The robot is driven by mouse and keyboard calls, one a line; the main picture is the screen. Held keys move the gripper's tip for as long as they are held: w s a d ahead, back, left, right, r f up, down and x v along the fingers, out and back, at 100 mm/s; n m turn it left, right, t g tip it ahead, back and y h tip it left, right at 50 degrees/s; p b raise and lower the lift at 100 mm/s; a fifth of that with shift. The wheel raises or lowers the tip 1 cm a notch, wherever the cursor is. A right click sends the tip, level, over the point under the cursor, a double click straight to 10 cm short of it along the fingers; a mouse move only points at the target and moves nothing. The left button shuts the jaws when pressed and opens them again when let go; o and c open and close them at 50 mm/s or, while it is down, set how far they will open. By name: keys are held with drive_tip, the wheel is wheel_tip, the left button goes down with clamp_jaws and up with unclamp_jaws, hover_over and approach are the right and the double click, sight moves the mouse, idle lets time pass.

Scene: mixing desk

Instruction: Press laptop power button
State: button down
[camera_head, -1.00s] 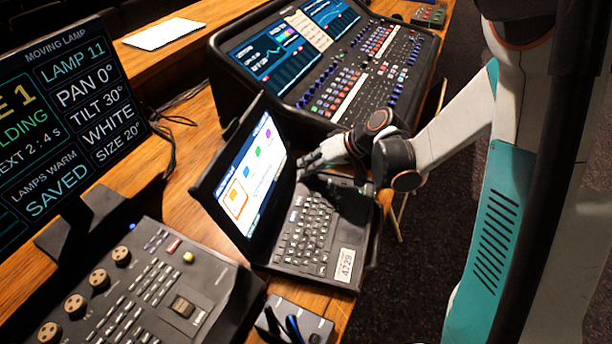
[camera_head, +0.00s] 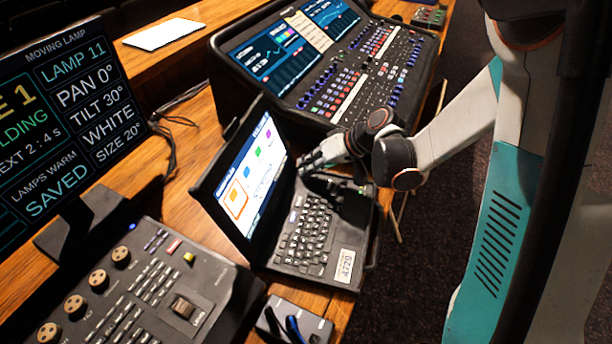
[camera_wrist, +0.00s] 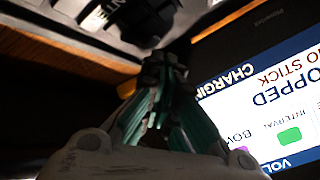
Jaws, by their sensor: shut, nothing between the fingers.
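The laptop (camera_head: 303,240) stands open on the wooden desk, its lit screen (camera_head: 254,177) facing right and its keyboard toward the front. My gripper (camera_head: 306,166) is at the far end of the keyboard, close to the screen's far edge. It is shut and holds nothing. In the wrist view my gripper (camera_wrist: 162,62) points away from me, with the laptop screen (camera_wrist: 270,105) upside down at its right. I cannot make out the power button; the fingers or the dark shade may hide it. I cannot tell whether the fingertips touch the laptop.
A large mixing console (camera_head: 325,65) stands just beyond the laptop. A lighting controller (camera_head: 150,290) is at the front left, below a cue monitor (camera_head: 60,110). A small grey box (camera_head: 293,322) sits at the front edge. Dark floor lies right of the desk.

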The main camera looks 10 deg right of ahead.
sight(308, 177)
drive_tip(key=shift+f, duration=0.45)
drive_tip(key=shift+r+p, duration=2)
drive_tip(key=shift+r, duration=0.7)
drive_tip(key=shift+s+d+r, duration=0.1)
drive_tip(key=shift+r, duration=0.15)
drive_tip(key=s+d+r+m+t+h, duration=0.1)
drive_tip(key=s+d+r+h, duration=0.3)
drive_tip(key=s, duration=0.7)
drive_tip(key=s+d+r+m+t+h, duration=0.1)
drive_tip(key=s+d+r+m+h, duration=0.1)
drive_tip(key=s+d+r+h, duration=0.2)
drive_tip(key=s+d+r, duration=0.3)
drive_tip(key=s+r, duration=0.2)
drive_tip(key=s, duration=0.1)
drive_tip(key=shift+s+t, duration=0.4)
